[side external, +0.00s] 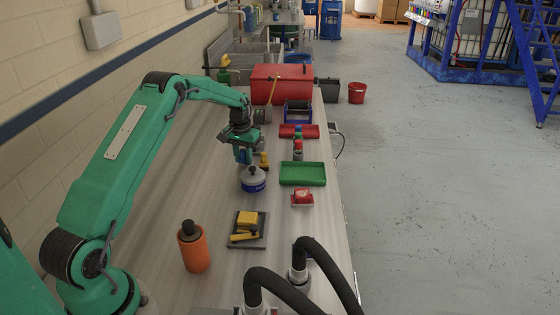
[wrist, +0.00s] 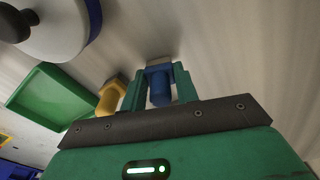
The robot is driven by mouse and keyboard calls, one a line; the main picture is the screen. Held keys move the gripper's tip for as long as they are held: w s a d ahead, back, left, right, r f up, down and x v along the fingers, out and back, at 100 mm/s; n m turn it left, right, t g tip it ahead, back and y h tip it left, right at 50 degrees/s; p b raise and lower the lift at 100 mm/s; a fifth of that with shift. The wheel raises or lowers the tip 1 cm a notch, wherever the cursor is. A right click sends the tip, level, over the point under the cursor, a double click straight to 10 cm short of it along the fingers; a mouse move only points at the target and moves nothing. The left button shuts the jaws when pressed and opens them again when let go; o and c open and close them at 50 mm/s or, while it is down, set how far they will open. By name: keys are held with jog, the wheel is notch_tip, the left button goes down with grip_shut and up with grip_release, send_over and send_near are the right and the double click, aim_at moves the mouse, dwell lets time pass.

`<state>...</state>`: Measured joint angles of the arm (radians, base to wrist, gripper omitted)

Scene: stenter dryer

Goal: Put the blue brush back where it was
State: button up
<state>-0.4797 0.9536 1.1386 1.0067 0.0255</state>
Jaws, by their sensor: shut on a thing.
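My gripper (wrist: 158,88) is shut on the blue brush (wrist: 160,86), whose handle sits between the two green fingers in the wrist view. A paler block shows at the brush's far end, close to the bench top; I cannot tell whether it touches. In the side view the blue brush (side external: 242,156) hangs under my gripper (side external: 241,148), partly hidden by it. A yellow brush (wrist: 109,97) stands just left of the held brush in the wrist view. It also shows in the side view (side external: 263,160), just right of my gripper.
A round grey-and-blue container (side external: 253,182) stands close in front of the brushes. A green tray (side external: 303,182) lies to the right, with a red tray (side external: 313,131) and a red box (side external: 281,82) behind. An orange bottle (side external: 193,249) stands nearer. The bench left of the gripper is clear.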

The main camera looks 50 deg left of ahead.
aim_at(242, 151)
jog(key=shift+f, duration=0.25)
jog(key=o, duration=1.1)
jog(key=shift+c, duration=0.2)
jog(key=r, duration=1.1)
jog(key=shift+s+d+r, duration=0.1)
jog(key=shift+s+r, duration=0.1)
jog(key=shift+r, duration=0.45)
